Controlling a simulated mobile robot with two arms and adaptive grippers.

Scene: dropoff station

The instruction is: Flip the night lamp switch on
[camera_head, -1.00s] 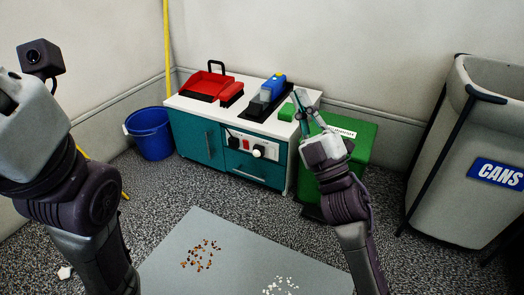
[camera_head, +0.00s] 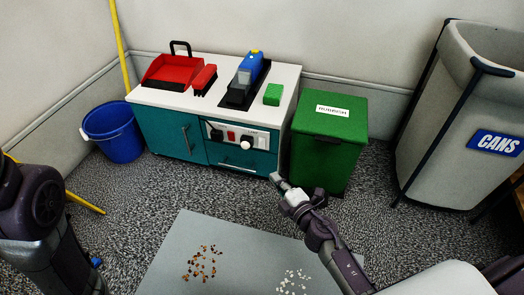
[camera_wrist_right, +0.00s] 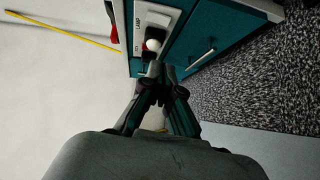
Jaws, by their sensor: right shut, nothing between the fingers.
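The night lamp, a small white round bulb (camera_head: 245,145), sits on a white panel (camera_head: 212,140) on the front of the teal cabinet. A pale switch plate (camera_head: 262,142) is to its right, by a small label. In the wrist view the bulb (camera_wrist_right: 153,45) shows just beyond my fingertips, with the plate (camera_wrist_right: 158,20) and a "LAMP" label near it. My right gripper (camera_head: 277,179) is shut and empty, low in front of the cabinet's right side, apart from the panel in the head view. The switch's position is too small to tell. My left gripper is out of view.
On the cabinet's white top (camera_head: 150,96) are a red dustpan (camera_head: 172,73), a blue tool (camera_head: 250,68) and a green block (camera_head: 272,95). A green rubbish bin (camera_head: 325,145) stands close at right, a blue bucket (camera_head: 115,133) at left. The floor directly before the cabinet is clear.

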